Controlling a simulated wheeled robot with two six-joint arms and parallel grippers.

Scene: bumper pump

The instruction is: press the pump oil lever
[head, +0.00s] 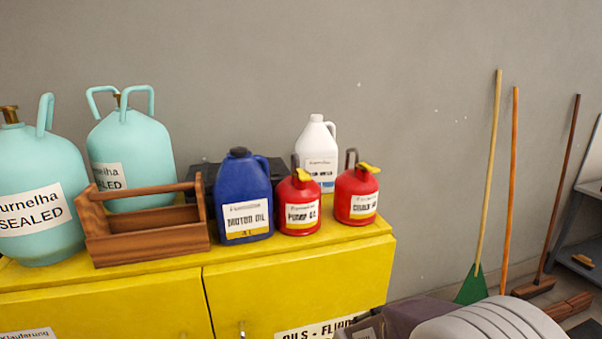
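A red oil can labelled as pump oil (299,222) stands upright on top of the yellow cabinet (292,263). Its small yellow lever (305,175) sits at the top beside a dark handle. A second, similar red can (343,190) with a yellow lever (368,168) stands just to its right; its label is hard to read. The blue motor oil jug (236,186) stands close on the left of the pump oil can. Neither of my grippers shows in the head view.
A wooden tool carrier (165,246) and two turquoise tanks (134,150) stand on the left. A white jug (315,148) stands behind the red cans. Brooms (487,180) lean on the wall at right. A grey ribbed shape (480,322) is at lower right.

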